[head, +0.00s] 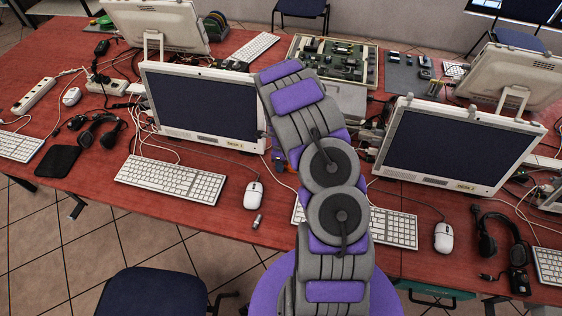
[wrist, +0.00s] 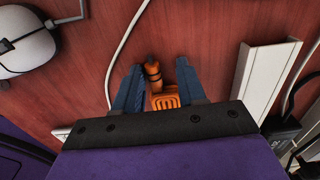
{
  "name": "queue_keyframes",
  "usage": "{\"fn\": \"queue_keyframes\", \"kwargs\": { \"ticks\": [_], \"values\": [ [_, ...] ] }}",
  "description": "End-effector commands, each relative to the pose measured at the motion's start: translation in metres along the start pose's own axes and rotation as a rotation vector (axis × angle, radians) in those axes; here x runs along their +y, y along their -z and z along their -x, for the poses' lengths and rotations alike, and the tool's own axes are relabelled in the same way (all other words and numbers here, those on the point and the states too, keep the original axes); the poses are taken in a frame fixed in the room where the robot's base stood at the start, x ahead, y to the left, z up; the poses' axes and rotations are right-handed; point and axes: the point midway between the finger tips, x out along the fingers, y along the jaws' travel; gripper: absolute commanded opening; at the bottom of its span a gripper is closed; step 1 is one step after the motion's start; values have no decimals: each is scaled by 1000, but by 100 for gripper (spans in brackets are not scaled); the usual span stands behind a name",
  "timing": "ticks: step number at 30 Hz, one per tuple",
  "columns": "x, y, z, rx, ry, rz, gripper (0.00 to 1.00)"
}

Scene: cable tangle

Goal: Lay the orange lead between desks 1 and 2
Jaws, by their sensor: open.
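The orange lead (wrist: 153,72) shows in the wrist view as an orange plug with a ribbed grip and a short boot, lying on the red desktop. My gripper (wrist: 159,68) is open, with one blue-grey finger on each side of the plug. Whether the fingers touch it I cannot tell. In the head view a small orange patch shows beside my arm, and the rest of the lead is hidden.
White keyboards (head: 171,180), a white mouse (head: 253,195), headsets (head: 496,240) and loose cables crowd the red desktop (head: 90,215). In the wrist view a pale cable passes left of the plug, and a white trunking piece (wrist: 262,80) lies to its right. An open case of electronics (head: 331,60) sits behind.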

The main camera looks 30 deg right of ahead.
Motion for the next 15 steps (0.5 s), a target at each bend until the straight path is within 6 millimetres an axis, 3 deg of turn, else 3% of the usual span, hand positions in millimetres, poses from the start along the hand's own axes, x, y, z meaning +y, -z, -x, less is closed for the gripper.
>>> {"fn": "queue_keyframes", "kwargs": {
  "ticks": [15],
  "values": [
    [0,0,5,-1,0,0,42]
  ]
}}
